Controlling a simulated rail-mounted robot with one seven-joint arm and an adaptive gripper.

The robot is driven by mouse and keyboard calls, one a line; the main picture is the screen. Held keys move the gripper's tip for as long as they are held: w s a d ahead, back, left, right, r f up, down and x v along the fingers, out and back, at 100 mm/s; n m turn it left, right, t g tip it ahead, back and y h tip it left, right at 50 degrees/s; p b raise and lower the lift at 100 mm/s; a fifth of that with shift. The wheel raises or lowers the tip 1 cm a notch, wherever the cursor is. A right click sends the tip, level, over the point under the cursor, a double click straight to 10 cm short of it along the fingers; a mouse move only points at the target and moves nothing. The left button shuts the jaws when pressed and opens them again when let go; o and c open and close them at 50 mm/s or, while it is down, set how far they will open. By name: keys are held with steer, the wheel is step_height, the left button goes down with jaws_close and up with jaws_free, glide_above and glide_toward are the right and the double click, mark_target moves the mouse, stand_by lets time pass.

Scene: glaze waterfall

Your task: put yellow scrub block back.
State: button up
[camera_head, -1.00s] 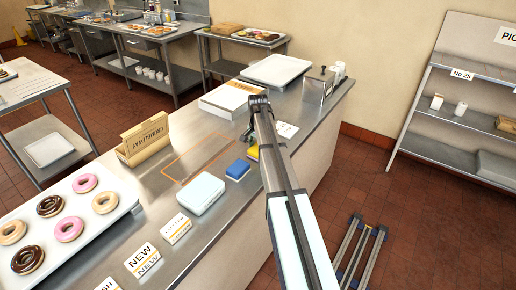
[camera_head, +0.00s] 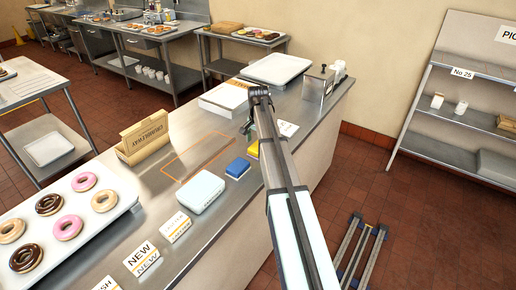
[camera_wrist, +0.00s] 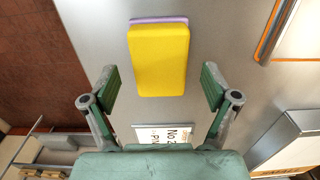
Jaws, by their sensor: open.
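The yellow scrub block (camera_wrist: 158,62) lies on the steel counter (camera_wrist: 215,25), with a thin purple layer showing along its far edge in the wrist view. In the head view the yellow block (camera_head: 253,149) is partly hidden by my arm, to the right of a blue block (camera_head: 238,169). My gripper (camera_wrist: 157,85) is open and empty above the counter. In the wrist view its fingers stand apart, one on each side of the block's near end, with gaps to it. In the head view my gripper (camera_head: 248,130) is mostly hidden behind the wrist.
A white sign card (camera_wrist: 165,134) marked "No 2" lies near the block. An orange outline (camera_head: 198,156) marks the bare counter to the left. A pale blue case (camera_head: 202,192), a brown box (camera_head: 143,141) and a donut tray (camera_head: 105,222) also occupy the counter. A shelf (camera_head: 455,115) stands right.

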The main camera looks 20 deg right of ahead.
step_height(320, 180, up, 10)
steer(key=b, duration=0.2)
steer(key=shift+f, duration=0.25)
